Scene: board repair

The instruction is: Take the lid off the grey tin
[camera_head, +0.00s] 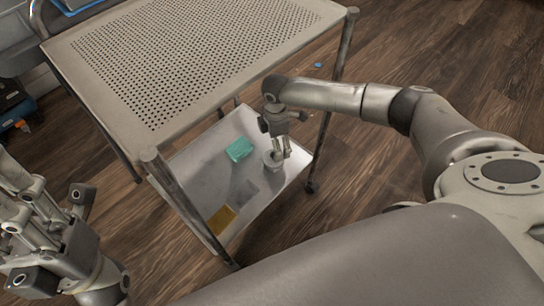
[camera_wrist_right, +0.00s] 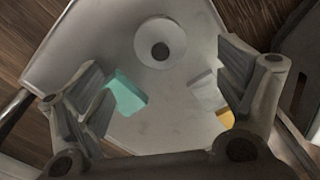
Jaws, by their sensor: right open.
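The grey tin (camera_head: 272,160) stands on the lower shelf of a cart, partly hidden behind my right gripper (camera_head: 283,155). In the right wrist view its round pale lid (camera_wrist_right: 160,32) with a dark round centre shows from above. The lid is on the tin. My right gripper (camera_wrist_right: 160,85) is open and points down at the shelf. In the wrist view the lid lies ahead of its spread fingers, and nothing is between them. I cannot tell whether a finger touches the tin. My left gripper (camera_head: 45,235) is at the lower left, away from the cart.
A teal box (camera_head: 239,150), a pale grey block (camera_head: 246,191) and a yellow box (camera_head: 221,219) lie on the lower shelf (camera_head: 195,165). The perforated top shelf (camera_head: 180,60) and the cart's posts (camera_head: 180,195) stand close to my right arm. Wooden floor surrounds the cart.

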